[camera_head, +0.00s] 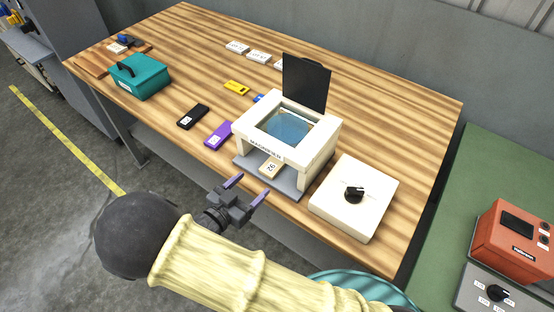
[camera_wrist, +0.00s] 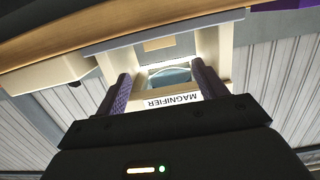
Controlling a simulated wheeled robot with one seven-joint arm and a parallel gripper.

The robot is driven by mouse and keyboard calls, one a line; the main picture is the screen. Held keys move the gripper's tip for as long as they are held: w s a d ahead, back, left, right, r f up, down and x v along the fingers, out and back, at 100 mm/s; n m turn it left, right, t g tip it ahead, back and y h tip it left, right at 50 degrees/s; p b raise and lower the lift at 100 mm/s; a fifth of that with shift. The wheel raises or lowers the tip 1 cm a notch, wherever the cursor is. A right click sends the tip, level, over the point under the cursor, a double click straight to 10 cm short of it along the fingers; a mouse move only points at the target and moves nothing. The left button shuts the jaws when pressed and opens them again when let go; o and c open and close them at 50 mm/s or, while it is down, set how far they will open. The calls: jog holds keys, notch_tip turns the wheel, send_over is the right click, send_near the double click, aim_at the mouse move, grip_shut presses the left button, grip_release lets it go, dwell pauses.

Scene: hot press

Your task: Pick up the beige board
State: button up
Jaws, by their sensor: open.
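The beige board (camera_head: 270,167), with a dark number on its label, lies on the grey base under the front opening of the white magnifier stand (camera_head: 249,134). Its near end sticks out toward the table's front edge. My gripper (camera_head: 252,190) is open and empty, with purple finger pads, just in front of the board and apart from it. In the wrist view, the open fingers (camera_wrist: 160,72) point at the magnifier's front, which appears upside down. A small tan patch (camera_wrist: 158,44), probably the board's end, shows between and beyond the fingertips.
A purple board (camera_head: 218,134), a black one (camera_head: 193,116) and a yellow one (camera_head: 236,87) lie left of the stand. A white box with a black knob (camera_head: 354,195) stands close on the right. A teal toolbox (camera_head: 140,77) is at the far left.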

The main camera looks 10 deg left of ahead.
send_near(276, 160)
jog(key=x, duration=0.2)
jog(key=shift+w+d+p, duration=0.25)
jog(key=shift+d+p, duration=0.05)
jog(key=shift+p, duration=0.1)
jog(key=shift+w, duration=0.1)
jog(key=p+x, duration=0.1)
jog(key=x, duration=0.4)
jog(key=shift+w+f, duration=0.1)
jog(key=shift+f, duration=0.05)
jog(key=shift+a, duration=0.1)
jog(key=c, duration=1.2)
